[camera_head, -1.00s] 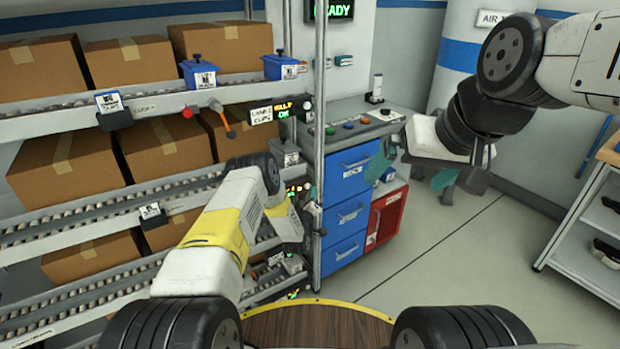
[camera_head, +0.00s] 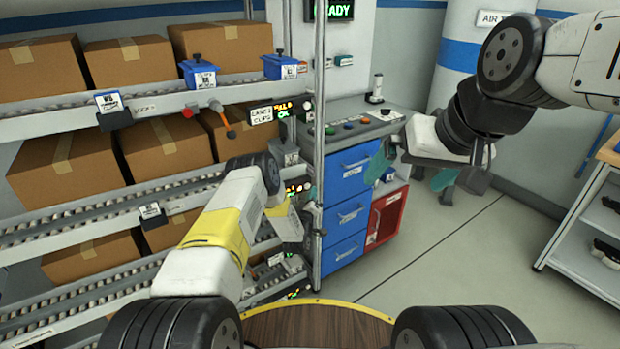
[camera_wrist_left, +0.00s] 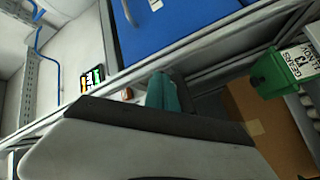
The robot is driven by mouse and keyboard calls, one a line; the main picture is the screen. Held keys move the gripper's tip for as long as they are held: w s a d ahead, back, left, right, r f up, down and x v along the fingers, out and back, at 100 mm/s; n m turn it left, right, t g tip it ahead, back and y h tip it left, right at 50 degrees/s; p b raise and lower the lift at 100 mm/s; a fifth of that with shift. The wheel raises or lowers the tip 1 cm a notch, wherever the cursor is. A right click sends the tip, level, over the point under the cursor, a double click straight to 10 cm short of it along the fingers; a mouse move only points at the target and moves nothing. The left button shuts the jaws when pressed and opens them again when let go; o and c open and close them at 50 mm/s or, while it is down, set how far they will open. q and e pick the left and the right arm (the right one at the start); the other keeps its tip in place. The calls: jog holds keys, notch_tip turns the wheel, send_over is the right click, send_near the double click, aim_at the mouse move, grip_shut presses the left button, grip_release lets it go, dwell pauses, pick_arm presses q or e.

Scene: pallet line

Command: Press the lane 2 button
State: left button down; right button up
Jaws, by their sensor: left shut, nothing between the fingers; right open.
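My left gripper (camera_head: 306,214) is at the right end of the flow rack, beside its upright post; its fingertips are hard to make out in the head view. In the left wrist view its teal fingertips (camera_wrist_left: 162,92) are together and empty. Just left of them is a small orange-brown round part (camera_wrist_left: 128,94), possibly a button, beside a small lit display (camera_wrist_left: 91,78). A lit lane display (camera_head: 297,187) shows behind the left wrist; its text is unreadable. Above it is the lane 1 sign (camera_head: 262,115). My right gripper (camera_head: 418,172) is open and empty, right of the blue drawers.
The metal post (camera_head: 319,130) stands close to my left gripper. Cardboard boxes (camera_head: 166,145) fill the rack.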

pick_arm(q)
jog(key=shift+w+a, duration=0.25)
jog(key=shift+w, duration=0.1)
jog(key=shift+w+a, duration=0.3)
jog(key=shift+w, duration=0.05)
dwell(1.1)
jog(key=shift+s+d, duration=0.5)
jog(key=shift+s, duration=0.2)
jog(key=shift+s+d, duration=0.1)
jog(key=s+d, duration=0.1)
jog(key=s, duration=0.1)
jog(key=s+d, duration=0.1)
jog(key=s, duration=0.1)
jog(key=shift+d, duration=0.4)
jog(key=shift+w, duration=0.1)
dwell(0.3)
